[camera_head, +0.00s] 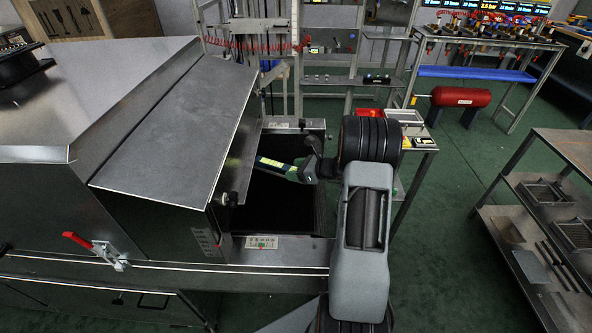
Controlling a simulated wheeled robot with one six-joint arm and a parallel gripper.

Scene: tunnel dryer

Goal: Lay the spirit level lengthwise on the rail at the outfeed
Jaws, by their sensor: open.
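My gripper (312,168) is open and reaches left from my wrist over the outfeed opening, beside the raised hood. A green and yellow bar-like thing (273,164) shows at its fingers; I cannot tell whether it is part of my gripper or a separate thing. A small dark bar with pale marks (377,79) lies on the bench behind; it may be the spirit level, but it is too small to be sure. The near metal side rail (290,254) of the outfeed runs left to right and looks bare, apart from a label. My arm hides its right end.
The dryer's sloping metal hood (180,130) stands close left of my gripper. The outfeed pit is dark. A small table (424,143) stands behind my arm. A shelved trolley (562,150) is at the right, and a red tank (461,97) is at the back. Green floor lies open between.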

